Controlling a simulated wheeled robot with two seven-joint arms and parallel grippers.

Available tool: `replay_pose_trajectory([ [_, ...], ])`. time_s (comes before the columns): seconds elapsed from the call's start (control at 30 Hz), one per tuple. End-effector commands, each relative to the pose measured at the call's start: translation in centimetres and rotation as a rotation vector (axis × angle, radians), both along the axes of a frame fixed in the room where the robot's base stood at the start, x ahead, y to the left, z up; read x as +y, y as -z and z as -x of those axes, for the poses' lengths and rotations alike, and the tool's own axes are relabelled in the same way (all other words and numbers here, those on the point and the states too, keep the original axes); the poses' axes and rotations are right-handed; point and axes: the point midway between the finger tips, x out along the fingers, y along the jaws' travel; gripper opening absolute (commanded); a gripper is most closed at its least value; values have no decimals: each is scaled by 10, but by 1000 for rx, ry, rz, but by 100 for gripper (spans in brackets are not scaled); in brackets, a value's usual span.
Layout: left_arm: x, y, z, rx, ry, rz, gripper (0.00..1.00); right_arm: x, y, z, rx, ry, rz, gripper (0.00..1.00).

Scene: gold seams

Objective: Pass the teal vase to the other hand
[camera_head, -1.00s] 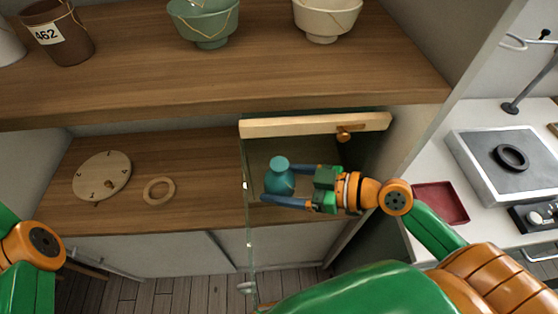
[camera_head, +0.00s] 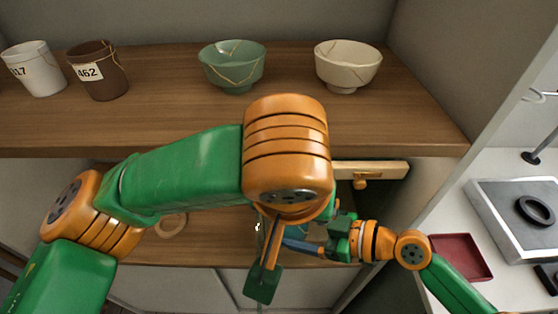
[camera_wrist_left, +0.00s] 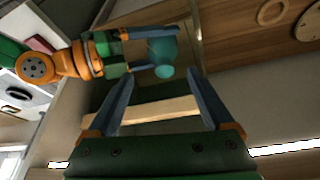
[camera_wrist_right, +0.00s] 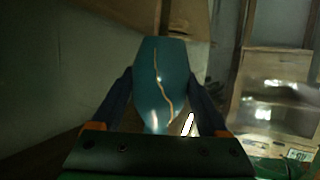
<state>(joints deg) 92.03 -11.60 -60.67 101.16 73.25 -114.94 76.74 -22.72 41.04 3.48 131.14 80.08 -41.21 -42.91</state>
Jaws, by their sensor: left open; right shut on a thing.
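The teal vase (camera_wrist_right: 160,80), with a gold seam down its side, is between the fingers of my right gripper (camera_wrist_right: 160,92), which is shut on it. In the left wrist view the vase (camera_wrist_left: 161,52) lies just beyond the tips of my left gripper (camera_wrist_left: 158,82). That gripper is open and empty, and its fingers do not touch the vase. In the head view my left arm and wrist hide most of the vase, and my right gripper (camera_head: 305,245) reaches in from the right.
On the upper shelf stand a green bowl (camera_head: 232,68), a cream bowl (camera_head: 347,68), a brown cup (camera_head: 104,82) and a white cup (camera_head: 40,72). A pale wooden bar with a knob (camera_head: 385,171) is close behind the grippers. A red tray (camera_head: 462,258) lies on the right counter.

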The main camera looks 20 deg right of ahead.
Motion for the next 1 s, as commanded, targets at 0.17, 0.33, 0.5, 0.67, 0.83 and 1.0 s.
replay_pose_trajectory([
  [0.17,-5,36,-13,4,-5,-5,86,0,0,0,-1,0,-1,8],
  [0.33,-13,75,-27,5,-3,-4,86,0,0,0,-1,0,-1,8],
  [0.5,-18,99,-36,3,-1,-2,86,0,0,0,-1,0,-1,8],
  [0.67,-20,107,-39,2,2,0,86,0,-1,0,-1,0,-2,8],
  [0.83,-20,107,-39,3,2,1,86,0,-1,0,-1,0,-2,8],
  [1.0,-21,106,-38,3,3,3,50,0,-1,0,-1,0,-2,9],
])
